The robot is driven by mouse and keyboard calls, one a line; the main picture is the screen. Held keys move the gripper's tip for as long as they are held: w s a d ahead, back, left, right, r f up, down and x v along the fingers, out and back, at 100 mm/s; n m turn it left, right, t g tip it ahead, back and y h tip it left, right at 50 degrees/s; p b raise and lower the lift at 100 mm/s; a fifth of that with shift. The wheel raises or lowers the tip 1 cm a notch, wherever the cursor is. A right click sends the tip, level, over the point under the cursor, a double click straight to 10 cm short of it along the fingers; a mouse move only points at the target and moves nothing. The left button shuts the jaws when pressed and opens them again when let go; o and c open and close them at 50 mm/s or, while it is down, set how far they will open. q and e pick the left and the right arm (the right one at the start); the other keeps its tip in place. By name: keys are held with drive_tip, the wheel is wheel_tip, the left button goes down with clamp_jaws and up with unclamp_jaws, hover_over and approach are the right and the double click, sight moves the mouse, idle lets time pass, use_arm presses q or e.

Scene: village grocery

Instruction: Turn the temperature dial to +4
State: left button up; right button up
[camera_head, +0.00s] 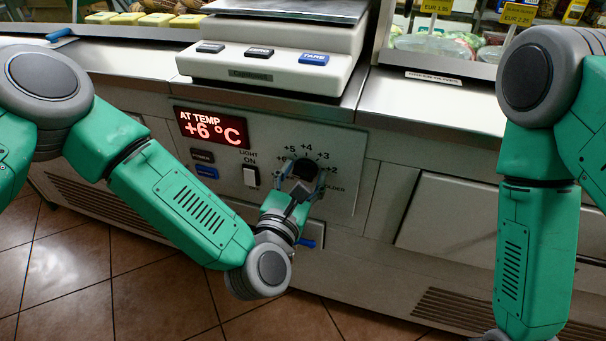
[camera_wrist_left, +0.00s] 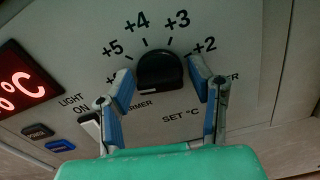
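The temperature dial (camera_wrist_left: 160,72) is a dark round knob on the pale control panel, with printed numbers from +2 to +5 readable around its top. A light line shows near its lower edge; I cannot tell which number it points to. My left gripper (camera_head: 302,175) is in front of the dial (camera_head: 306,167). In the left wrist view its blue-padded fingers stand spread on either side of the dial, with narrow gaps that look open. The red display (camera_head: 212,129) reads AT TEMP +6 °C. My right arm hangs at the right; its gripper is out of frame.
Left of the dial are a white light switch (camera_head: 251,176) and the power buttons (camera_head: 203,156). A scale (camera_head: 270,60) stands on the counter above the panel. A blue-tipped part (camera_head: 306,243) shows below the dial. The tiled floor (camera_head: 90,275) is clear.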

use_arm(q)
drive_tip(key=c, duration=0.7)
drive_tip(key=shift+o, duration=0.2)
drive_tip(key=shift+r+m, duration=0.1)
drive_tip(key=shift+m, duration=0.3)
drive_tip(key=m+p, duration=0.2)
drive_tip(key=shift+m, duration=0.4)
drive_tip(key=m+p, duration=0.2)
drive_tip(key=m, duration=0.2)
drive_tip(key=shift+m+p, duration=0.3)
drive_tip(key=m+p, duration=0.2)
drive_tip(key=m, duration=0.2)
drive_tip(key=shift+d, duration=0.1)
drive_tip(key=shift+f+m+p, duration=0.2)
drive_tip(key=shift+m+p, duration=0.55)
drive_tip(key=shift+m, duration=0.95)
